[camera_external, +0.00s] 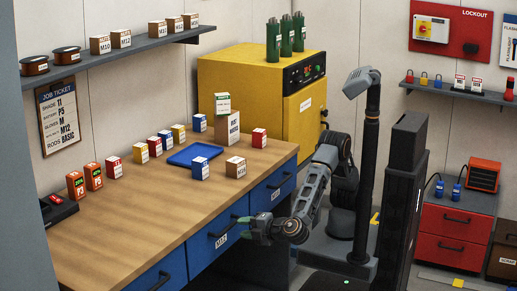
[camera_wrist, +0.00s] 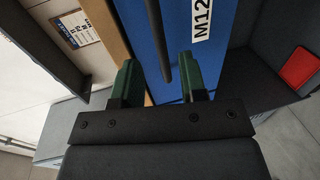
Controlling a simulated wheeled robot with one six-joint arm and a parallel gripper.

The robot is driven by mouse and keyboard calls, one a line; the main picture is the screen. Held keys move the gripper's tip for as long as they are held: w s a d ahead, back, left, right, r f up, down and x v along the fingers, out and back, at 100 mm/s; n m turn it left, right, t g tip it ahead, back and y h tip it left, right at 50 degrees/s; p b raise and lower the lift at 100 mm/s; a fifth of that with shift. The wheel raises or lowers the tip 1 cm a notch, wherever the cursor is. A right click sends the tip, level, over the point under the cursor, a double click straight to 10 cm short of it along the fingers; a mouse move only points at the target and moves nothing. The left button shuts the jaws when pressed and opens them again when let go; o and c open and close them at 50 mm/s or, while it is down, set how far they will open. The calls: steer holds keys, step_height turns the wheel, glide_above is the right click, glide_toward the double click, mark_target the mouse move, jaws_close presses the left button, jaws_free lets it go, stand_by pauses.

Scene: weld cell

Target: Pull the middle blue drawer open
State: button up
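The middle blue drawer (camera_external: 205,245) is in the front of the wooden bench and looks shut, flush with the drawers beside it. It has a dark bar handle (camera_external: 222,229) and a white label. In the wrist view, the blue drawer front (camera_wrist: 140,35) carries an M12 label. My gripper (camera_external: 243,229) is close in front of the right part of this drawer. In the wrist view, my gripper (camera_wrist: 158,72) is open, with two green fingers apart. The dark handle (camera_wrist: 158,40) runs between the fingers in the picture; no finger visibly presses on it.
Blue drawers flank it on the left (camera_external: 158,277) and right (camera_external: 273,186). The bench top (camera_external: 150,215) holds a blue tray (camera_external: 194,155), small boxes and orange packs. A yellow cabinet (camera_external: 240,95) stands behind the bench. A red drawer unit (camera_external: 455,222) stands at right.

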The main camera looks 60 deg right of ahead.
steer(key=v, duration=0.8)
steer(key=w+d+r+m+g+p, duration=0.3)
steer(key=w+d+r, duration=0.1)
steer(key=w+d, duration=0.1)
steer(key=w+d+r+m+g+h+p, duration=0.1)
steer(key=w+d+r+m+g+p, duration=0.2)
steer(key=w+d, duration=0.3)
steer(key=w+d+r+m+g+h+p, duration=0.1)
steer(key=w+d+r+m+g+p, duration=0.2)
steer(key=w+d+r+p, duration=0.2)
steer(key=shift+w+d+r+m+g, duration=0.1)
steer(key=shift+w+d+r+g, duration=0.05)
steer(key=shift+d, duration=0.4)
steer(key=shift+w+d+r+m+g, duration=0.1)
steer(key=shift+w+d+r, duration=0.1)
steer(key=shift+d, duration=0.4)
steer(key=shift+w+d+r+m+g, duration=0.1)
steer(key=shift+w+d+g, duration=0.05)
steer(key=shift+d, duration=0.4)
steer(key=shift+w+d+r, duration=0.15)
steer(key=shift+w+d, duration=0.1)
steer(key=shift+d, duration=0.5)
